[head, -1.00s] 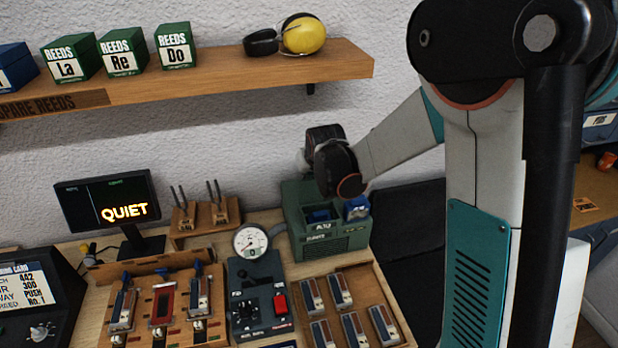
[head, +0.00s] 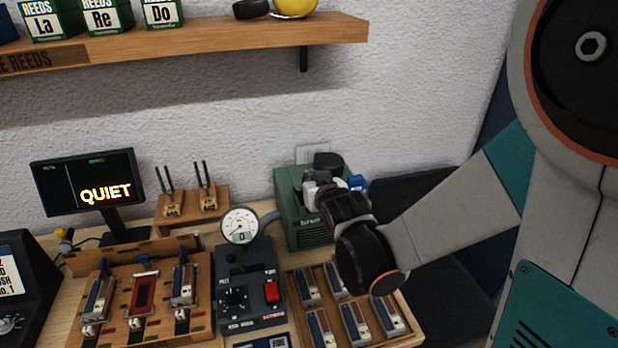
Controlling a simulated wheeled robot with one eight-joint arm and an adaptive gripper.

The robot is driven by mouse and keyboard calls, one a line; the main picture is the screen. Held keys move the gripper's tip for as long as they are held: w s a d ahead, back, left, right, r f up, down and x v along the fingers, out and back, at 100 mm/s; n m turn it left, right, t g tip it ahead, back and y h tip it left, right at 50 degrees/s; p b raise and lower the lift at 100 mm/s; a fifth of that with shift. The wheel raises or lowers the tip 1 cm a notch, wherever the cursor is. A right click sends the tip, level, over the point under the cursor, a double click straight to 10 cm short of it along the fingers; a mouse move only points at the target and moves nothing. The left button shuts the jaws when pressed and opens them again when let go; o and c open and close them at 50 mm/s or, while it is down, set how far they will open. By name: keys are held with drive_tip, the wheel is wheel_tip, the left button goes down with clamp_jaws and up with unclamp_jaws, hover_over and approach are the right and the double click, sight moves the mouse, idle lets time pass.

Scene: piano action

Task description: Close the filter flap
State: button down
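The green box-shaped unit (head: 307,235) stands at the back right of the bench, with a slatted front. A small blue part (head: 357,183) shows at its upper right. I cannot make out a filter flap as such, because my gripper and wrist cover much of the unit's top and right side. My gripper (head: 322,182) is at the top of the unit, with my wrist in front of it. Its fingers are small and partly hidden, so I cannot tell whether they are open or shut, or whether they touch the unit.
A dial gauge (head: 240,225) and a dark control box with a red switch (head: 271,291) stand left of the unit. A wooden tray (head: 294,283) of several reed-like parts lies in front. The shelf (head: 230,38) overhangs behind. A screen (head: 85,182) reads QUIET.

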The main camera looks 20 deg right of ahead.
drive_tip(key=s+f+b, duration=0.3)
drive_tip(key=f+b, duration=0.3)
drive_tip(key=f, duration=0.1)
idle(0.3)
idle(0.6)
drive_tip(key=s+d+r+g, duration=0.1)
drive_tip(key=s+r+g, duration=0.1)
drive_tip(key=s, duration=1)
drive_tip(key=s+d+r+g, duration=0.1)
drive_tip(key=s+g, duration=0.3)
drive_tip(key=s, duration=0.9)
drive_tip(key=shift+r+g+p, duration=0.3)
drive_tip(key=shift+r+p, duration=0.05)
drive_tip(key=shift+r, duration=0.45)
